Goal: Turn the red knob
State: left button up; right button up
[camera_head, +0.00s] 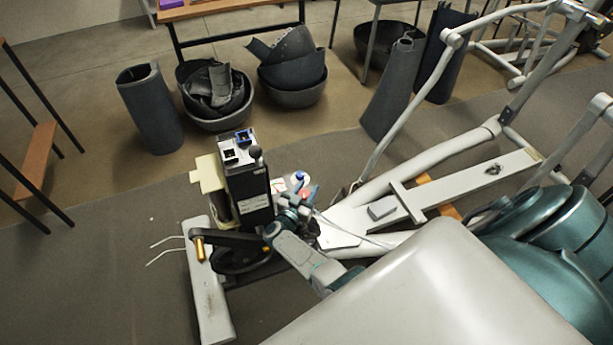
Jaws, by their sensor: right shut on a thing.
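The red knob (308,192) sits on a small pale panel (281,185) beside the dark upright housing of an elliptical machine (248,190). A blue knob (299,176) is just behind it on the same panel. My right gripper (303,197) reaches in from the lower right and is shut on the red knob, partly hiding it. The exact finger contact is small and hard to make out. My left gripper is not in view.
The machine's pale frame and rails (463,183) extend to the right. A crank with an orange handle (199,248) is at the left. Dark bowls (292,77) and curved panels (149,108) stand on the floor behind. Open floor lies at left.

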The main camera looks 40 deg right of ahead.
jog(key=o, duration=1)
jog(key=shift+r, duration=0.45)
notch_tip(320, 180, up, 2)
jog(key=shift+r+p, duration=0.15)
jog(key=shift+p, duration=0.25)
jog(key=s+a, duration=0.3)
jog(key=s, duration=0.1)
jog(key=s+a+r+b, duration=0.1)
jog(key=s+a, duration=0.1)
jog(key=s, duration=0.3)
jog(key=s+a, duration=0.3)
jog(key=s, duration=0.1)
jog(key=shift+s+a+r, duration=0.25)
jog(key=shift+a+r, duration=0.05)
jog(key=shift+r, duration=0.05)
